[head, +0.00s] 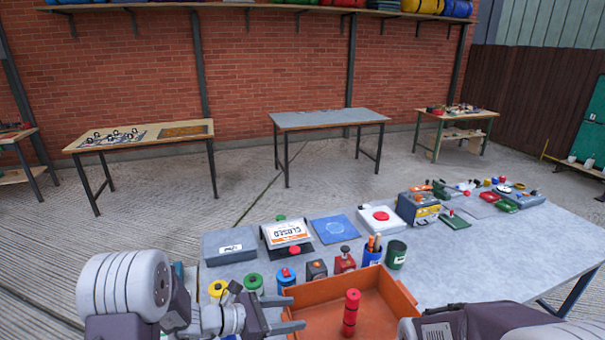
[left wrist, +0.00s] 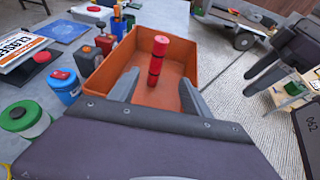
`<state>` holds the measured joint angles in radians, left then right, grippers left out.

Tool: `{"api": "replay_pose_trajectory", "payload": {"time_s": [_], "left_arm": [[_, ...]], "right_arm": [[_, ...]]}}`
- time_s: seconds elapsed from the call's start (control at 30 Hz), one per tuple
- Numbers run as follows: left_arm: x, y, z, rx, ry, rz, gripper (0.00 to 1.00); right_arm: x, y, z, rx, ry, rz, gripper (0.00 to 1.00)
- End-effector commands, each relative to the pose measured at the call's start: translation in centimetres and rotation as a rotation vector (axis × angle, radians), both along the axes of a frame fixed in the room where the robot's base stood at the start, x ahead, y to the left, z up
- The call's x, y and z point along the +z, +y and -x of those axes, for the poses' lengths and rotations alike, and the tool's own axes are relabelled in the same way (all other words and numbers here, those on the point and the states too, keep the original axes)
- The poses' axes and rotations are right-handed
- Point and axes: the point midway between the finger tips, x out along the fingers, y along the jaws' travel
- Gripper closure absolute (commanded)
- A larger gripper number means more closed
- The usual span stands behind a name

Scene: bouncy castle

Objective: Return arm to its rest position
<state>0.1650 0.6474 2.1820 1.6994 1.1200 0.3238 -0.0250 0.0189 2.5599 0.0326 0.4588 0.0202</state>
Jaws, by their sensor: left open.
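My left gripper (head: 291,314) is at the near left edge of the orange tray (head: 398,292). Its two fingers are apart with nothing between them, and they also show open in the left wrist view (left wrist: 156,88). A red stacked cylinder with dark bands (head: 350,315) stands upright in the tray, beyond the fingertips and clear of them. It also shows in the left wrist view (left wrist: 157,62). My right arm (head: 480,322) lies across the bottom right of the head view. My right gripper (left wrist: 252,76) shows at the right of the left wrist view, its fingers apart and empty.
The grey table (head: 475,262) holds a closed sign (head: 287,232), a blue pad (head: 335,229), a pen cup (head: 372,250), a green cup (head: 396,255) and several small pots close to my left gripper. The table is bare right of the tray.

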Motion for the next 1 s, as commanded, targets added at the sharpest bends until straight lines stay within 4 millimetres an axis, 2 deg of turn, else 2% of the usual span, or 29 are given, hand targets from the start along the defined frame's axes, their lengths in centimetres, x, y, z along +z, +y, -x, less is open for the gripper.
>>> {"api": "replay_pose_trajectory", "payload": {"time_s": [0.13,0.23,0.4,0.53,0.67,0.77,0.8,0.9,1.0], "left_arm": [[2.0,-1.4,0.3,-0.044,-0.075,-0.013,0.43],[2.8,-2.5,2.1,-0.121,-0.111,-0.044,0.43],[2.0,-3.5,7.3,-0.335,-0.174,-0.193,0.43],[0.0,-2.5,11.9,-0.542,-0.239,-0.364,0.43],[-2.8,0.6,16.2,-0.798,-0.339,-0.594,0.43],[-5.2,5.0,18.7,-1.053,-0.457,-0.825,0.43],[-5.9,7.0,19.1,-1.163,-0.512,-0.918,0.43],[-6.9,11.4,19.2,-1.405,-0.636,-1.102,0.43],[-7.5,13.7,18.4,-1.568,-0.725,-1.198,0.43]], "right_arm": [[-1.0,0.0,0.0,0.000,0.000,0.000,0.40],[-1.4,0.0,0.0,0.000,0.000,0.000,0.40],[-2.2,0.0,0.0,0.000,0.000,0.000,0.40],[-2.7,0.0,0.0,0.000,0.000,0.000,0.40],[-3.3,0.0,0.0,0.000,0.000,0.000,0.40],[-3.7,0.0,0.0,0.000,0.000,0.000,0.40],[-3.8,0.0,0.0,0.000,0.000,0.000,0.40],[-3.6,0.0,0.0,0.000,0.000,0.000,0.40],[-3.6,0.0,0.0,0.000,0.000,0.000,0.40]]}}
